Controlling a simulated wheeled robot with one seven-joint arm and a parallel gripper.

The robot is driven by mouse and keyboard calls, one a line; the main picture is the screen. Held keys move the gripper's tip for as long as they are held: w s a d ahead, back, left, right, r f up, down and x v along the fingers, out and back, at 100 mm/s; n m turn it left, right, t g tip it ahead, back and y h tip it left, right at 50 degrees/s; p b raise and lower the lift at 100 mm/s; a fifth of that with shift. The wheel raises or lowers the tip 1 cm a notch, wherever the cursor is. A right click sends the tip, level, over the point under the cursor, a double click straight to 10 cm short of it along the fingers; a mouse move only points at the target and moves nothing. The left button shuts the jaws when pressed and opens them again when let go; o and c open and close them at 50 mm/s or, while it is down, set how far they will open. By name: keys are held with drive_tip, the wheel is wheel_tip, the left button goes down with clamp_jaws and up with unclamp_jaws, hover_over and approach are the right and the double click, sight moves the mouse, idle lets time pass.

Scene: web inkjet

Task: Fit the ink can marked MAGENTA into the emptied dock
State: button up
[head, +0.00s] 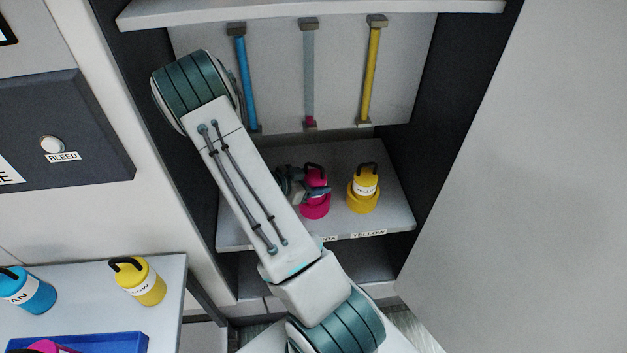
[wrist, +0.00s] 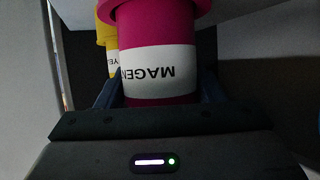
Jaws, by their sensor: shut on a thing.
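The magenta ink can (head: 315,176) with a black loop handle stands upright on the cabinet shelf, at the middle dock. My gripper (head: 322,190) is shut around its body from the left. In the wrist view the can (wrist: 160,72) appears upside down, its label reading MAGEN, with a finger on each side. A wider magenta collar (wrist: 150,10), the dock's ring, surrounds the can's lower end; in the head view the dock (head: 315,212) shows below the gripper. I cannot tell whether the can is fully seated. The shelf label is partly hidden by my arm.
A yellow can (head: 365,181) stands in its yellow dock just right. Above hang a blue tube (head: 244,80), a pale tube (head: 309,75) with magenta at its bottom and a yellow tube (head: 371,75). The side table (head: 90,290) holds cyan and yellow cans and a blue tray (head: 118,343).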

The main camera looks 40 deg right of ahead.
drive_tip(key=shift+f+b, duration=0.5)
drive_tip(key=shift+f, duration=0.2)
drive_tip(key=o, duration=1.4)
